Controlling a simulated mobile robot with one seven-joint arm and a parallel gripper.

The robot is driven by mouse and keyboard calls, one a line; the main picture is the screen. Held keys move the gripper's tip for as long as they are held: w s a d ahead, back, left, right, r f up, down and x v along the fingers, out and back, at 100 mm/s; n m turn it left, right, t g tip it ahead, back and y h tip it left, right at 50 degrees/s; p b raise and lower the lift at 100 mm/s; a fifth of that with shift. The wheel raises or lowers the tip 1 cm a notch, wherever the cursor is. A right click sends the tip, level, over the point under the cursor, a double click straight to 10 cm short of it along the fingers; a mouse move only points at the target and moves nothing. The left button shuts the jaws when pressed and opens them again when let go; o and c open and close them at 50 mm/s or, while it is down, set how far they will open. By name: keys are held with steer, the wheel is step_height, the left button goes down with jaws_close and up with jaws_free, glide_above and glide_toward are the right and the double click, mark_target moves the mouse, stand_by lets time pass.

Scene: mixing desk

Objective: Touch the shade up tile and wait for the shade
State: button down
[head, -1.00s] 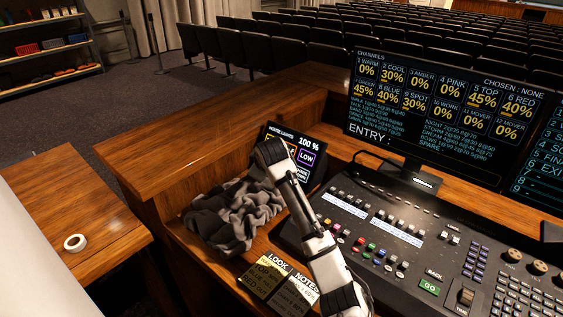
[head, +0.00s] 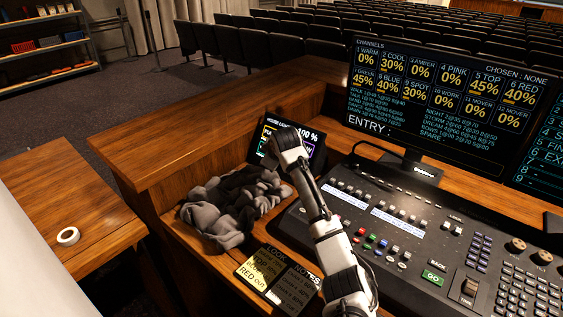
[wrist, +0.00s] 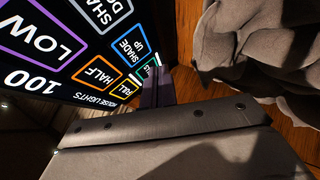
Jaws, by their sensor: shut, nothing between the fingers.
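The house lights touch panel (head: 310,141) stands tilted at the desk's left end, reading 100 %. In the wrist view its tiles appear rotated. My gripper (wrist: 158,72) is shut and empty. Its tips are at the panel's edge by a small green-outlined tile (wrist: 148,71), just beside the shade up tile. I cannot tell whether they touch the glass. In the head view my wrist covers part of the panel. No shade is visible.
Look notes (head: 278,276) lie in front. The mixing desk (head: 400,225) and a channel monitor (head: 440,105) are to the right. A tape roll (head: 68,236) sits on the left table.

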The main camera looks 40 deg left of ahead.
steer(key=shift+w+f, duration=0.3)
steer(key=shift+w, duration=0.25)
steer(key=shift+w+f, duration=0.25)
steer(key=shift+w, duration=0.25)
steer(key=shift+w, duration=0.1)
stand_by(1.3)
steer(key=shift+w+d+f, duration=0.1)
steer(key=shift+w+f, duration=0.1)
steer(key=shift+w, duration=0.1)
